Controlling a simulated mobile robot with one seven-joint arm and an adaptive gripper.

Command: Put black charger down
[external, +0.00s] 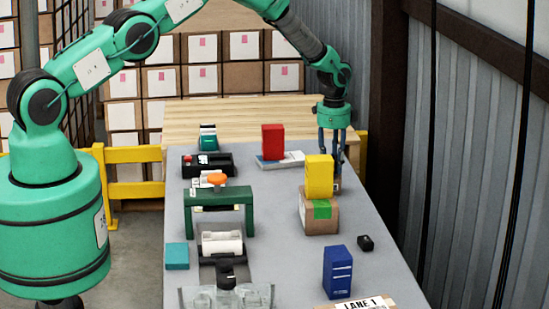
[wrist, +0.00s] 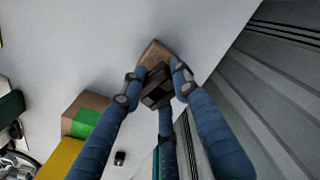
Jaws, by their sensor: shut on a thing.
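My gripper (external: 333,150) points down at the far right of the table, behind the yellow box. In the wrist view my gripper (wrist: 155,84) has its blue fingers shut on a black blocky thing, the black charger (wrist: 157,88). A small brown carton (wrist: 155,54) lies just below the charger. In the external view, part of this carton (external: 337,184) shows beside the yellow box. I cannot tell whether the charger touches the carton. The charger is not clearly visible in the external view.
A yellow box (external: 319,176) stands on a brown carton (external: 318,217) with green tape, near my gripper. A red box (external: 273,142) stands left of it. A blue box (external: 337,272) and small black item (external: 365,243) are nearer. A corrugated wall (external: 400,150) borders the right.

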